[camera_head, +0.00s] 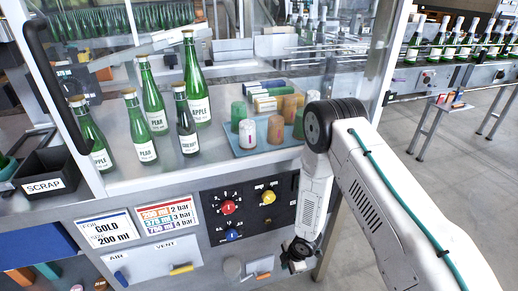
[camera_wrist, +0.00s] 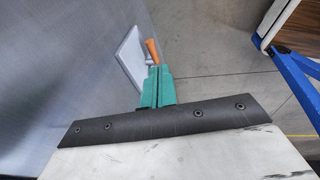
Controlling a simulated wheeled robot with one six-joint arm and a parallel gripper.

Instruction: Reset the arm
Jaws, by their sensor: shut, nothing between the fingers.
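My gripper (camera_head: 296,262) hangs low at the right end of the machine's front panel, small and dark in the head view. In the wrist view its teal fingers (camera_wrist: 157,80) are together, with nothing seen between them. An orange handle (camera_wrist: 152,50) beside a white plate (camera_wrist: 131,56) shows just beyond the fingertips. I cannot tell whether the fingers touch it. My arm (camera_head: 335,170) is bent, its elbow raised in front of the cabinet's right side and its forearm pointing down.
Green bottles (camera_head: 155,105) and a blue tray (camera_head: 245,140) of coloured capsules stand on the cabinet deck. A knob panel (camera_head: 245,208) is left of my forearm. A black scrap bin (camera_head: 45,175) stands at left. A blue frame (camera_wrist: 290,70) is at right in the wrist view.

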